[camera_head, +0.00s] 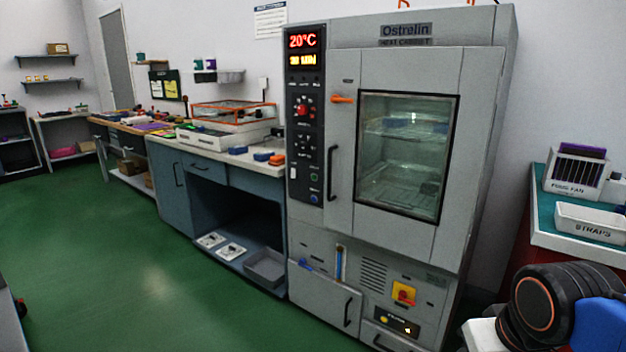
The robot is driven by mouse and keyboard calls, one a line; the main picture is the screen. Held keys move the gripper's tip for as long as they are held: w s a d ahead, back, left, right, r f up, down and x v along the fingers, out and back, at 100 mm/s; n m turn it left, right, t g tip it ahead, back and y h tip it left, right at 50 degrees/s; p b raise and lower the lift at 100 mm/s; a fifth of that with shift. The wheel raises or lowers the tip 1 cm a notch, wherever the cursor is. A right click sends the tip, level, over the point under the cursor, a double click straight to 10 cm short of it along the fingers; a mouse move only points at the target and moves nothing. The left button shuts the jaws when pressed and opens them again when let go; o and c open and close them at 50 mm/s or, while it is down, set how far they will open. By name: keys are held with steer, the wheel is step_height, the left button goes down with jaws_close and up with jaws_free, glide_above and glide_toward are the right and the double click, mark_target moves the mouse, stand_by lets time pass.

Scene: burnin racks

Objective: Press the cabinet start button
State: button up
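The grey heat cabinet (485,150), labelled Ostrelin, stands upright right of the middle, with its windowed door (345,190) shut. On its left side is a dark control panel (292,150). A red display (302,40) at its top reads 20°C, with a yellow readout (302,61) below. My gripper is not in view; part of my arm shows at the lower right.
An orange latch (342,99) and a black handle (332,173) stick out from the door. A blue workbench (170,180) adjoins the cabinet on the left. A bench with a straps bin (590,229) is at the right. Green floor (130,270) in front is clear.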

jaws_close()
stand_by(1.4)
